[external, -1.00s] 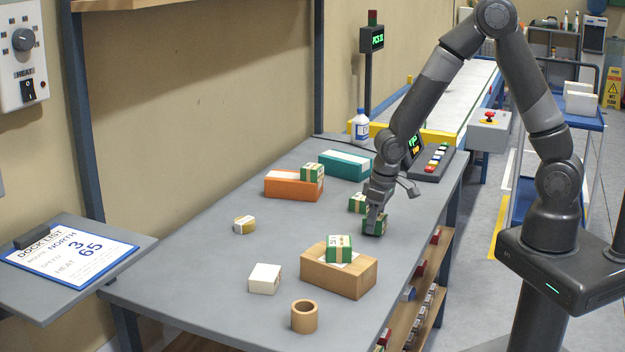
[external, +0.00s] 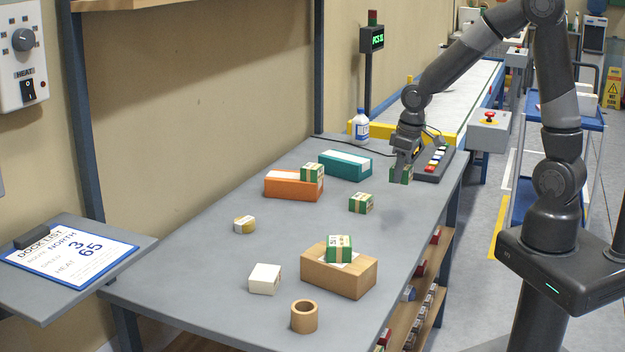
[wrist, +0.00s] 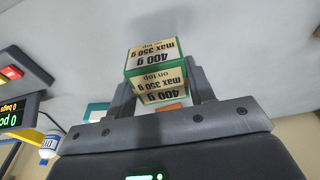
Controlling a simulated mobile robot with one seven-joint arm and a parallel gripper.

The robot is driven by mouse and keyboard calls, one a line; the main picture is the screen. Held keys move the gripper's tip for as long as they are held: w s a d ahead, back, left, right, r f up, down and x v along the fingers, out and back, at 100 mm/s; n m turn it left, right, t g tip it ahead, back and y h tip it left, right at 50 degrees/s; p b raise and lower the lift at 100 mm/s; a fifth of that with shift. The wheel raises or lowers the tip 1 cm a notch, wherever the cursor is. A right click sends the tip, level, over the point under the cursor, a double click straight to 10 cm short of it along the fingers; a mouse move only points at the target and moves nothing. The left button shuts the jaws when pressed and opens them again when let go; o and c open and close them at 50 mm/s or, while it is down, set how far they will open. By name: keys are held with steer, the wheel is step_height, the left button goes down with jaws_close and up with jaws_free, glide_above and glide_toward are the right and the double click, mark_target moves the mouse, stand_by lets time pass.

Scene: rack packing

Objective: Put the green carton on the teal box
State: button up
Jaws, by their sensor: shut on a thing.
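My gripper (external: 402,172) is shut on a green carton (external: 400,176) and holds it above the table's right side. In the wrist view the held carton (wrist: 155,66) sits between the fingers, with labels reading 400 g and max 350 g on top. The teal box (external: 345,166) lies at the back of the table, left of my gripper, with a white strip on its top and no carton on it. Another green carton (external: 361,203) stands on the table, one (external: 312,172) is on the orange box (external: 292,187), and one (external: 339,248) is on the brown box (external: 338,276).
A button panel (external: 435,163) and a blue-white bottle (external: 360,126) stand near the table's back end. A small yellow-white item (external: 244,225), a white box (external: 264,279) and a tan ring (external: 304,316) lie nearer the front. The table's middle is largely clear.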

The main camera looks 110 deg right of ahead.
steer(key=s+d+r+m, duration=0.15)
steer(key=s+d, duration=0.25)
steer(key=d, duration=0.7)
steer(key=s+d+r+m, duration=0.15)
steer(key=s+d, duration=0.25)
steer(key=d, duration=0.6)
steer(key=s+d+r+m, duration=0.1)
steer(key=s+d+r, duration=0.3)
steer(key=d, duration=0.7)
glide_above(353, 157)
steer(key=f, duration=0.7)
steer(key=shift+a+f, duration=0.3)
steer(key=shift+f, duration=2.05)
steer(key=o, duration=1.3)
steer(key=shift+f, duration=0.15)
steer(key=r, duration=0.4)
steer(key=a+r, duration=0.1)
steer(key=r, duration=0.7)
steer(key=shift+s+a+r, duration=0.1)
steer(key=shift+s+a, duration=0.25)
